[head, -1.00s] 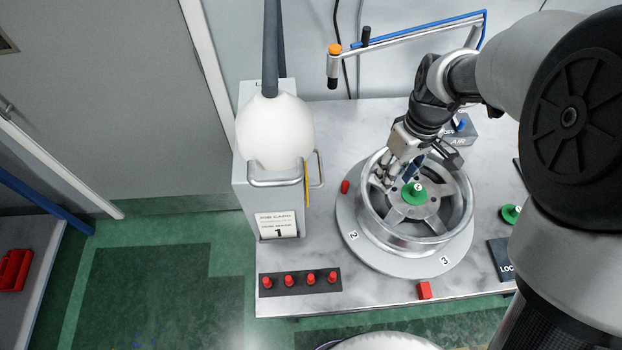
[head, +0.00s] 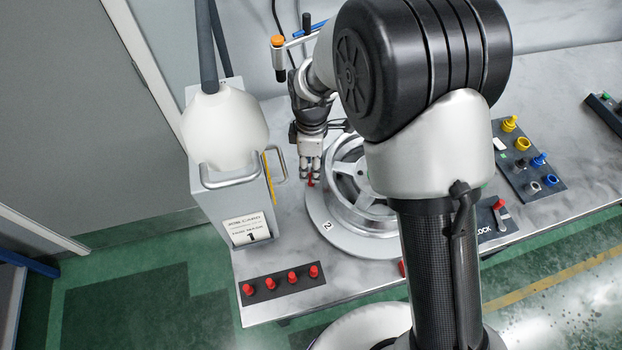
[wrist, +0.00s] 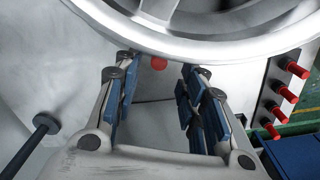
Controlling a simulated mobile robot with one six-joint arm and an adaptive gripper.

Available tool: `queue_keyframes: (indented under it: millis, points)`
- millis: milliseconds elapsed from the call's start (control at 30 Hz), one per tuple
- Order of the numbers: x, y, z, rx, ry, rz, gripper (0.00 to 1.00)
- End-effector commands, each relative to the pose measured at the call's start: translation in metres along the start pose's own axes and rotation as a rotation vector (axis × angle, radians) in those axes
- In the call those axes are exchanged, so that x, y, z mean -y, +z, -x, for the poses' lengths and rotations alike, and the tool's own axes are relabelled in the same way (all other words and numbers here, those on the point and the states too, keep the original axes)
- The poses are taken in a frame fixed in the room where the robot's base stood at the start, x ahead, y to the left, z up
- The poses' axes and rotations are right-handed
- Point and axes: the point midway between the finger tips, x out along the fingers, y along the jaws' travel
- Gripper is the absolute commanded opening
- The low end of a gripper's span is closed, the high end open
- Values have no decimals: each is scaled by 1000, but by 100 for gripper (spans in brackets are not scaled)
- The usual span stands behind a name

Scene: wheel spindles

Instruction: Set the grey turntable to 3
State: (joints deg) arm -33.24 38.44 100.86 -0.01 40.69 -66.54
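The grey turntable (head: 318,216) is a round plate on the bench with a silver spoked wheel (head: 340,165) on it. A "2" label (head: 327,226) shows on its front left rim; its right side is hidden behind my arm. A red peg (head: 310,182) stands at its left rim; the peg also shows in the wrist view (wrist: 158,63). My gripper (head: 312,178) is at this peg. In the wrist view its fingers (wrist: 155,78) are apart, with the peg in line with the gap, near the tips. I cannot tell whether they touch it.
A grey cabinet (head: 215,205) with a white dome and handles stands left of the turntable. A strip with several red pegs (head: 280,283) lies at the front left. A red block (head: 402,268) is partly hidden by my arm. Control panels (head: 528,160) are at the right.

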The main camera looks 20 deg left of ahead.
Motion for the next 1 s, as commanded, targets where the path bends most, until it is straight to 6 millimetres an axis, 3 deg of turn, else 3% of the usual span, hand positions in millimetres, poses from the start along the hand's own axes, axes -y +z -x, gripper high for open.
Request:
queue_keyframes:
  millis: [100, 333, 733, 1000]
  points:
    - [1, 0, -27, 1, -3, 0, 38]
    - [0, 0, -54, 0, -1, -1, 38]
    - [0, 0, -59, 0, 0, -1, 37]
    - [0, 0, -59, 0, 0, -1, 19]
